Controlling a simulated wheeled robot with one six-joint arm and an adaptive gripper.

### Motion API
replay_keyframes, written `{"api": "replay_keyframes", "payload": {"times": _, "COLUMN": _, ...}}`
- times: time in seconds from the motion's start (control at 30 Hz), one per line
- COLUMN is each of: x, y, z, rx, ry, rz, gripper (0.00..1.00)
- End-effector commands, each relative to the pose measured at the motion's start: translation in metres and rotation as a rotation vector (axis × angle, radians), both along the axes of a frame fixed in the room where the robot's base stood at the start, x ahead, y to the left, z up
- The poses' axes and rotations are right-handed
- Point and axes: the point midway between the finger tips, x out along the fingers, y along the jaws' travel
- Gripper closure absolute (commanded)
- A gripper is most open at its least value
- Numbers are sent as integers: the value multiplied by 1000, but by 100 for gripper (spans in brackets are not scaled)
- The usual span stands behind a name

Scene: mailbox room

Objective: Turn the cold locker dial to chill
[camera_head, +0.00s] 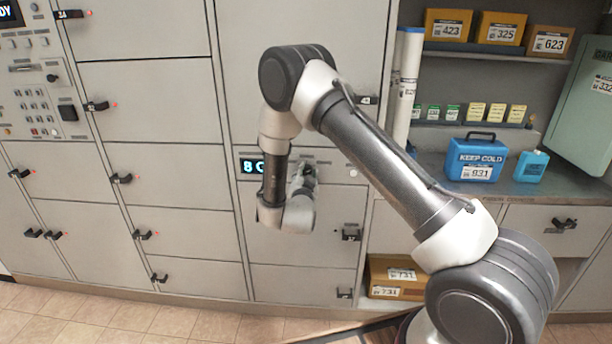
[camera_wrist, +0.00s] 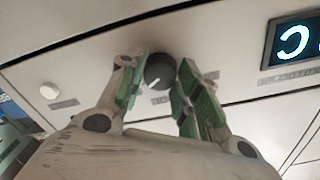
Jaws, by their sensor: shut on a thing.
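The cold locker dial (camera_wrist: 160,71) is a dark round knob with a white pointer mark, on a light panel in the wrist view. My gripper (camera_wrist: 158,84) has its two green-padded fingers on either side of the dial and is shut on it. In the head view my gripper (camera_head: 302,178) is at the locker panel, and my arm hides most of the dial there. The locker display (camera_head: 252,167) glows cyan, partly hidden by my arm; it also shows in the wrist view (camera_wrist: 293,41), cut off at the edge.
A white round button (camera_wrist: 49,91) sits on the same panel, beside the dial. A locker handle (camera_head: 351,235) sticks out below right of my gripper. A blue "KEEP COLD" box (camera_head: 476,158) stands on the counter at right. A white tube (camera_head: 405,85) stands beside the shelves.

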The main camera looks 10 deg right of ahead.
Motion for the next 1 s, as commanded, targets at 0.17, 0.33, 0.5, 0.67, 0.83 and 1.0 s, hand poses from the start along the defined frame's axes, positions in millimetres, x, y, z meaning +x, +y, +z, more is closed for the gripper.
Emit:
{"api": "replay_keyframes", "payload": {"times": 0.17, "x": -1, "y": 0, "z": -1, "rx": -1, "ry": 4, "rz": 0, "gripper": 64}}
{"api": "replay_keyframes", "payload": {"times": 0.33, "x": -1, "y": 0, "z": -1, "rx": -1, "ry": 3, "rz": 0, "gripper": 44}}
{"api": "replay_keyframes", "payload": {"times": 0.5, "x": 0, "y": 0, "z": -1, "rx": -1, "ry": 2, "rz": 0, "gripper": 44}}
{"api": "replay_keyframes", "payload": {"times": 0.67, "x": -5, "y": 2, "z": 0, "rx": -2, "ry": 1, "rz": 1, "gripper": 44}}
{"api": "replay_keyframes", "payload": {"times": 0.83, "x": -31, "y": 12, "z": -1, "rx": -2, "ry": 2, "rz": 3, "gripper": 44}}
{"api": "replay_keyframes", "payload": {"times": 1.0, "x": -68, "y": 24, "z": -1, "rx": -3, "ry": 4, "rz": 4, "gripper": 44}}
